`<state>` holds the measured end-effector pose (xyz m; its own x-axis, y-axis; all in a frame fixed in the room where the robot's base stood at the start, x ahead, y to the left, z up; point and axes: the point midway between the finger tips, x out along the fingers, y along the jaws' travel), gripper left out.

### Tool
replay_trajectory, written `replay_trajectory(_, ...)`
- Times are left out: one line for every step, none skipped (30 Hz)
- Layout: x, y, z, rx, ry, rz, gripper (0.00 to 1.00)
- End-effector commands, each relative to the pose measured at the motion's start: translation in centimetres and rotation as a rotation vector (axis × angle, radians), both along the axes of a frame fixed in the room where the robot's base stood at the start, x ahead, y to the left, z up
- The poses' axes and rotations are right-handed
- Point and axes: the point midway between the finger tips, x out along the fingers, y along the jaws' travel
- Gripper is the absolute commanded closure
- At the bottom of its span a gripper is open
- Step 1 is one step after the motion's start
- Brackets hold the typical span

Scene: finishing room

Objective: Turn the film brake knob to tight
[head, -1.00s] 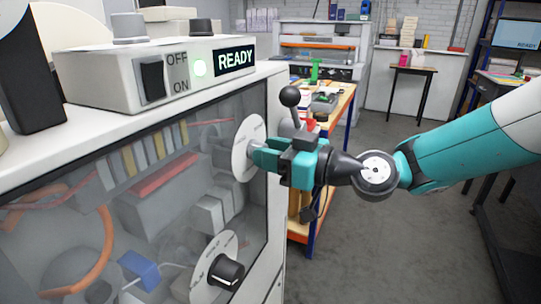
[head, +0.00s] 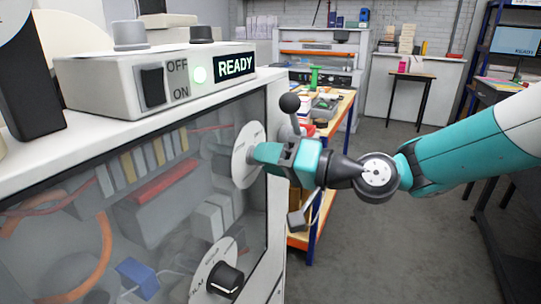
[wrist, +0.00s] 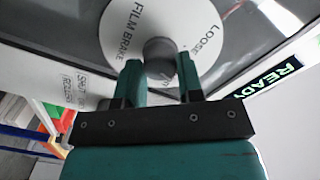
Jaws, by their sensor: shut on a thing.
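The film brake dial (head: 242,160) is a white disc on the machine's front panel. In the wrist view the same dial (wrist: 130,42) reads FILM BRAKE and LOOSE. Its round grey knob (wrist: 159,48) sits between my two fingertips. My gripper (wrist: 160,68) is shut on the knob. In the head view my teal gripper (head: 258,155) reaches the dial from the right and hides the knob. The TIGHT mark and any pointer on the knob cannot be made out.
A second black knob (head: 225,279) on a white dial sits lower on the panel. A control box with a lit READY display (head: 236,66) and an OFF/ON switch (head: 153,85) stands on top. A wooden workbench (head: 342,110) stands behind my gripper. Grey floor is open at right.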

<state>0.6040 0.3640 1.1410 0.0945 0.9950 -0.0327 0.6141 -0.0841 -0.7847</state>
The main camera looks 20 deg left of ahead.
Motion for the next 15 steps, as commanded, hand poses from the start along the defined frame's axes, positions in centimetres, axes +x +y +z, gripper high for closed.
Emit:
replay_trajectory(0.05,-0.04,0.16,0.003,0.044,-0.001,0.90)
replay_trajectory(0.05,-0.04,0.17,0.005,0.072,-0.001,0.90)
replay_trajectory(0.06,-0.04,0.18,0.008,0.108,-0.001,0.90)
replay_trajectory(0.07,-0.04,0.19,0.010,0.134,-0.001,0.90)
replay_trajectory(0.08,-0.03,0.18,0.012,0.159,-0.001,0.90)
replay_trajectory(0.08,-0.03,0.15,0.014,0.192,-0.001,0.90)
replay_trajectory(0.09,-0.03,0.15,0.016,0.216,-0.002,0.90)
replay_trajectory(0.09,-0.03,0.14,0.018,0.238,-0.002,0.90)
replay_trajectory(0.10,-0.04,0.13,0.020,0.267,-0.002,0.90)
replay_trajectory(0.10,-0.04,0.13,0.021,0.287,-0.002,0.90)
replay_trajectory(0.10,-0.04,0.13,0.023,0.307,-0.002,0.90)
replay_trajectory(0.10,-0.04,0.13,0.025,0.331,-0.002,0.90)
replay_trajectory(0.10,-0.04,0.12,0.026,0.349,-0.001,0.90)
replay_trajectory(0.10,-0.04,0.12,0.028,0.364,-0.002,0.90)
replay_trajectory(0.10,-0.04,0.11,0.029,0.385,-0.002,0.90)
